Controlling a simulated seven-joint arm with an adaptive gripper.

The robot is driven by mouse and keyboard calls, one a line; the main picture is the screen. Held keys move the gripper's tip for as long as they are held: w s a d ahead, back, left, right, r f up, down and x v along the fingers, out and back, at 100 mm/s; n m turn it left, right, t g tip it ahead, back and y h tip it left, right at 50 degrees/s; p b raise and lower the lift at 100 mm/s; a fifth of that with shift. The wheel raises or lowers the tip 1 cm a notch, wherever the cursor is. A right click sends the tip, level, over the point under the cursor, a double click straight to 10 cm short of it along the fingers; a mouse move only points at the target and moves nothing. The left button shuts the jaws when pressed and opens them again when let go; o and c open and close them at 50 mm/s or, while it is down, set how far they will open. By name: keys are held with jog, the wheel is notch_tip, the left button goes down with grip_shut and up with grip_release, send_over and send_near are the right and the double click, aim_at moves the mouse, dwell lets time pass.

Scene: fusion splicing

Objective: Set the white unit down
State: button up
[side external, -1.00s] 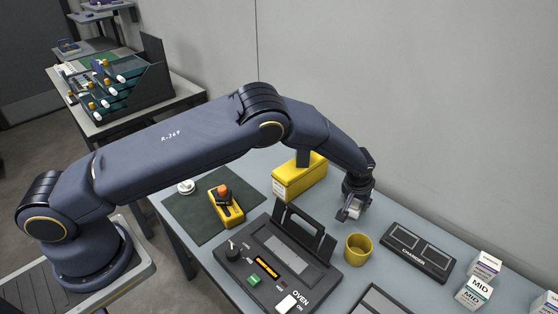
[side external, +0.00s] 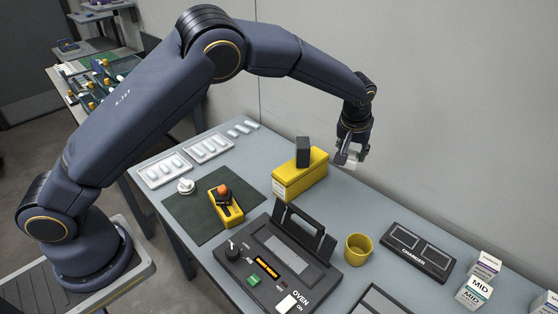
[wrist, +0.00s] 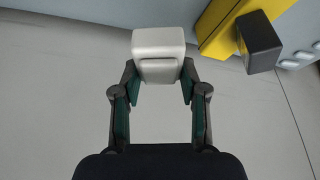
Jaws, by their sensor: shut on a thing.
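The white unit (wrist: 158,55) is a small rounded white block held between the fingertips of my gripper (wrist: 159,82) in the wrist view. My gripper is shut on it. In the side external view my gripper (side external: 348,158) hangs above the back of the table, just right of the yellow box, near the wall. The white unit shows there only as a small pale patch (side external: 354,157) between the fingers. It is clear of the table.
A yellow box (side external: 300,181) with a dark block (side external: 303,151) on top stands close left of my gripper. An oven (side external: 270,262) with a raised lid, a yellow cup (side external: 358,249) and a charger (side external: 418,252) stand nearer. White trays (side external: 166,170) lie at the far left.

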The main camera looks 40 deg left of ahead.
jog(key=s+a+n, duration=0.1)
jog(key=a, duration=0.3)
jog(key=s+a+n, duration=0.1)
jog(key=a, duration=0.3)
jog(key=s+a+n+y, duration=0.1)
jog(key=a+n, duration=0.1)
jog(key=a, duration=0.3)
jog(key=shift+s+r+g, duration=0.15)
jog(key=shift+s+g, duration=0.15)
jog(key=shift+g, duration=0.1)
jog(key=s+a+n+g+y, duration=0.25)
jog(key=s+a+n, duration=0.75)
jog(key=s+a, duration=1.2)
jog(key=shift+g+h, duration=0.35)
jog(key=shift+g, duration=0.1)
jog(key=w+a+f, duration=0.1)
jog(key=w+f, duration=0.3)
jog(key=w+a+f, duration=0.2)
jog(key=w+f, duration=0.2)
jog(key=f, duration=0.1)
jog(key=w+a+f, duration=0.2)
jog(key=w+f, duration=0.2)
jog(key=f, duration=0.1)
jog(key=shift+a+f, duration=0.15)
jog(key=shift+f, duration=0.05)
jog(key=shift+w+a+f, duration=0.15)
jog(key=shift+w+f, duration=0.2)
jog(key=shift+f, duration=1.65)
